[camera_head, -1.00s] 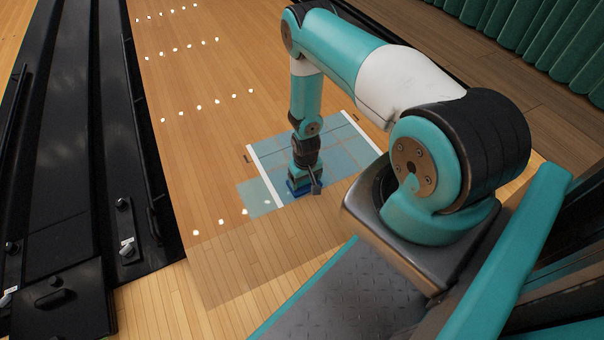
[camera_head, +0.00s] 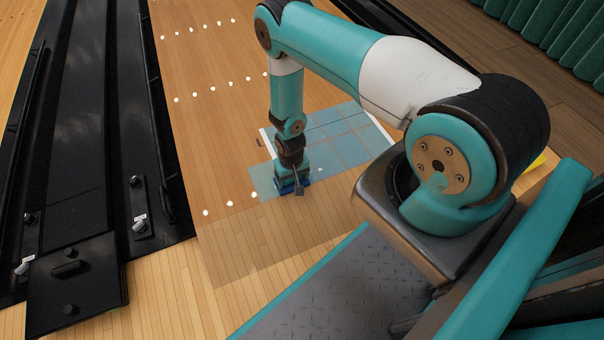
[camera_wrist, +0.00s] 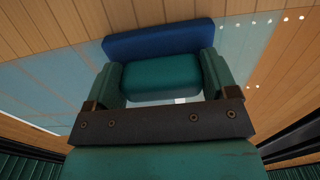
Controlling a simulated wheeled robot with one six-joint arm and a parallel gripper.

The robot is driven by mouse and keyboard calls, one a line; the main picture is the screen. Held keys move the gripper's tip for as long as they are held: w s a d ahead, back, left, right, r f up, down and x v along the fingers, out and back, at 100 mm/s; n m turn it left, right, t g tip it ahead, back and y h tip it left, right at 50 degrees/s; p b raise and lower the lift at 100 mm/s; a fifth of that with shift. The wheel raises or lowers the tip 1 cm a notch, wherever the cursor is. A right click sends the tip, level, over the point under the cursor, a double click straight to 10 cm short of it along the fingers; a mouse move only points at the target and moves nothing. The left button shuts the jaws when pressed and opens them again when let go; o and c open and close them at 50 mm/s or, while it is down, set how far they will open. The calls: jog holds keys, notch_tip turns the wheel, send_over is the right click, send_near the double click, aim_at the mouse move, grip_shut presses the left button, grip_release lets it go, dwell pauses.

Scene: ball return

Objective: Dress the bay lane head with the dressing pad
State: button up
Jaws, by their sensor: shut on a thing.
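The dressing pad (camera_wrist: 158,38) is a dark blue block with a teal top part held between the two fingers of my gripper (camera_wrist: 166,78). In the head view the pad (camera_head: 292,188) is a small blue edge low at the lane surface, below my gripper (camera_head: 291,178). It looks to be on or just above the boards; I cannot tell contact. The bay lane head (camera_head: 225,240) is pale wood with a bluish, glossy gridded patch (camera_head: 340,135), bordered by white strips. My gripper is at the patch's near left end and hides part of it.
A black gutter and dark track (camera_head: 80,150) run along the left, with small knobbed fittings (camera_head: 140,225). Rows of white dots (camera_head: 212,90) mark the lane. Green pleated curtain (camera_head: 560,35) stands at the upper right. The lane left of my gripper is clear.

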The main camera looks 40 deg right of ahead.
jog(key=shift+w+a+r, duration=0.1)
jog(key=shift+w+a, duration=0.15)
jog(key=shift+a, duration=0.45)
jog(key=shift+r, duration=0.1)
notch_tip(320, 180, up, 7)
jog(key=p, duration=0.6)
